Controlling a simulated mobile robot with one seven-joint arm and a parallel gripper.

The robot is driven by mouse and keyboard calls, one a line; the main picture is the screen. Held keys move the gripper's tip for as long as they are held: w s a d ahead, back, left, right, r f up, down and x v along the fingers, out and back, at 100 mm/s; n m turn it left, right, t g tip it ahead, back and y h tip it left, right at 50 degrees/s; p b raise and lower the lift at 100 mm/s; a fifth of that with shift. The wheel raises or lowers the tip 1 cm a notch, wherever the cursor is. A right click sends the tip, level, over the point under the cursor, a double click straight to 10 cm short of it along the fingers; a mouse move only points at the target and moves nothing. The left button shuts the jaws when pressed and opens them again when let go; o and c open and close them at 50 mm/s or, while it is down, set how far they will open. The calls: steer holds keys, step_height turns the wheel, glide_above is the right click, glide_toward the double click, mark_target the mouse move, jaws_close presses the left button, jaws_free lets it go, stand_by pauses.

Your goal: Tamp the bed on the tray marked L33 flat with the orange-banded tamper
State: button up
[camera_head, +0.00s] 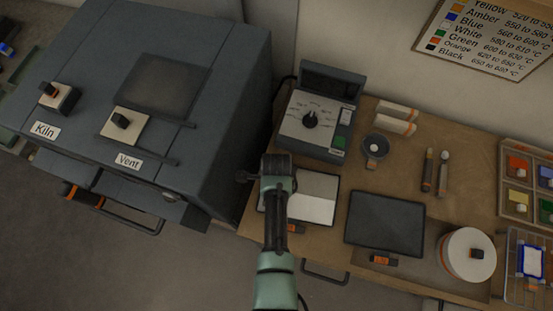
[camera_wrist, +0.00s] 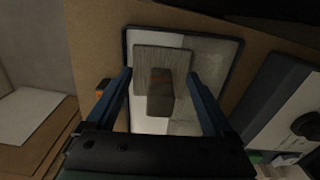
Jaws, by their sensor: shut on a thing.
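In the head view a dark-rimmed tray (camera_head: 332,178) with a pale bed stands at the left end of the bench. It also shows in the wrist view (camera_wrist: 238,55), its bed part white and part grey. An orange tag (camera_head: 296,228) sits at its front edge; its marking is not readable. A grey flat-plated tamper (camera_wrist: 150,57) with a brownish block handle is over this bed in the wrist view, between my fingers. My gripper (camera_wrist: 159,78) is shut on the tamper. Whether the plate touches the bed cannot be told. In the head view my arm hides the tamper.
A dark second tray (camera_head: 385,222) lies to the right, then a white round turntable (camera_head: 468,254). A dial unit (camera_head: 318,120) stands behind the pale tray. The kiln (camera_head: 150,75) is at left. A grey cup (camera_head: 376,148) and two upright-lying tools (camera_head: 435,171) are behind.

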steer(key=shift+r, duration=0.15)
steer(key=shift+w, duration=0.2)
steer(key=w+b, duration=0.3)
steer(key=shift+w+d+f, duration=0.15)
steer(key=shift+d+f, duration=0.05)
steer(key=shift+d, duration=0.15)
steer(key=shift+w+d+b, duration=0.2)
steer(key=shift+w+b, duration=0.2)
steer(key=shift+w, duration=0.25)
steer(key=shift+w+r, duration=0.2)
steer(key=shift+w, duration=0.05)
steer(key=shift+f, duration=0.15)
steer(key=shift+f+b, duration=0.7)
steer(key=shift+f, duration=0.25)
steer(key=shift+s+r, duration=0.1)
